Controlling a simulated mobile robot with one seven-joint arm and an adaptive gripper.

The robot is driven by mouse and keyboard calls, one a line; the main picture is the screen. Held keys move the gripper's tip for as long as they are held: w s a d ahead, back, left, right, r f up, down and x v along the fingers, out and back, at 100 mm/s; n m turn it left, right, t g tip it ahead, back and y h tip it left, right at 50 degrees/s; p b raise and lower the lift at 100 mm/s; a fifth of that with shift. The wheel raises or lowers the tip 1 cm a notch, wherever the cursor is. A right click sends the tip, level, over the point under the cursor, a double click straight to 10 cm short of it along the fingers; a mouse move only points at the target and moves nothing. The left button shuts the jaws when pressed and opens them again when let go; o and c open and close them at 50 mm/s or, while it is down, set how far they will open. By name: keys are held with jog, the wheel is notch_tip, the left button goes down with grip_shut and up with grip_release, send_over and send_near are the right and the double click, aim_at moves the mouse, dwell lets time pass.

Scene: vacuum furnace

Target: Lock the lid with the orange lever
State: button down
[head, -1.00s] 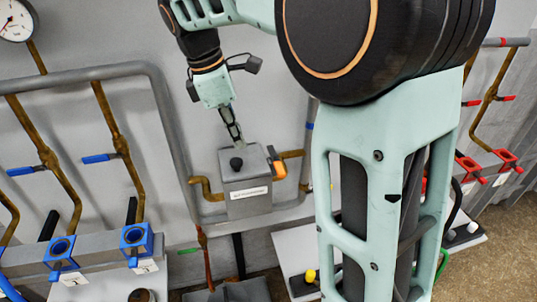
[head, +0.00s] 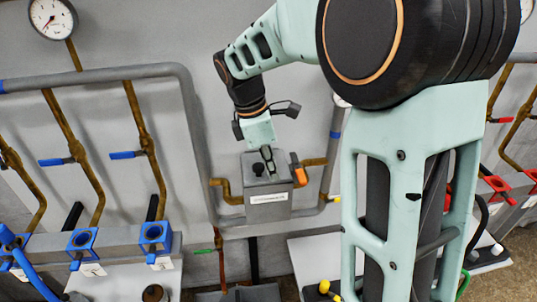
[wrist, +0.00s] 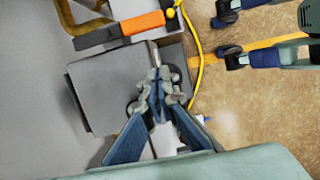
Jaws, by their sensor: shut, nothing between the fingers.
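The orange lever (head: 299,175) is at the right of the box. In the wrist view the lever's orange grip (wrist: 143,22) lies near the upper edge, beside the grey lid (wrist: 105,88).
Grey and brass pipes (head: 137,110) run along the wall, with blue-handled valves at left. Blue square fittings (head: 155,236) line a ledge at lower left. A yellow cable (wrist: 199,65) runs beside the box in the wrist view. Open floor shows at right there.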

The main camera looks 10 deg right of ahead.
aim_at(298, 168)
jog(key=d, duration=0.1)
jog(key=d+f, duration=0.1)
jog(key=d, duration=0.1)
jog(key=shift+d+f+p, duration=0.15)
jog(key=shift+p, duration=0.2)
jog(key=shift+d, duration=0.55)
